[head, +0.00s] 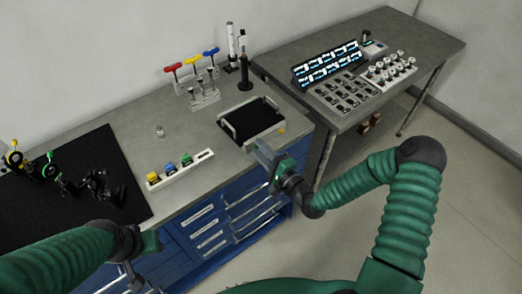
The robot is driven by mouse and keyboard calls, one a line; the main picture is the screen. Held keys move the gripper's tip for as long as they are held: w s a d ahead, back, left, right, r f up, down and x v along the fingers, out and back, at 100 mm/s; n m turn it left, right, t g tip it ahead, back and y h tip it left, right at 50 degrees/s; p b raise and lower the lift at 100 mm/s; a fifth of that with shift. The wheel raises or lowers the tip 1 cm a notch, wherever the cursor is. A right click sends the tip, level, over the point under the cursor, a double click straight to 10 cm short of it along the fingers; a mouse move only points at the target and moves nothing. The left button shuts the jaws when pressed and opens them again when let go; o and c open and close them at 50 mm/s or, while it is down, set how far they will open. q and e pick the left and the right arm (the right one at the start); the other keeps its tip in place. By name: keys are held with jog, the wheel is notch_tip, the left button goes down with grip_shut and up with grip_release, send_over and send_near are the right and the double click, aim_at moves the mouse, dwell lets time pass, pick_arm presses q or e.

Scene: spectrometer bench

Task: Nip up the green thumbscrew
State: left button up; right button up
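On the black mat (95,150) at the left stand several dark optical mounts. One mount carries a small green round part (48,171), which looks like the green thumbscrew. A mount with a yellow part (14,158) stands left of it. My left gripper (138,277) is low in the picture, in front of the bench and well apart from the green part; its fingers are too small and dark to read. My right gripper (266,158) is at the bench's front edge, near the black tray, far from the green part. Its finger gap is not clear.
A white strip (203,158) holds yellow, blue and green knobbed pieces. A black tray (252,121) with pale handles sits to the right. A rack (203,98) holds red, yellow and blue T-handles behind. A second table (418,42) carries a display and control panels.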

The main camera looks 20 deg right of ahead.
jog(key=v, duration=1.6)
jog(key=shift+s+d, duration=0.15)
jog(key=shift+s, duration=0.25)
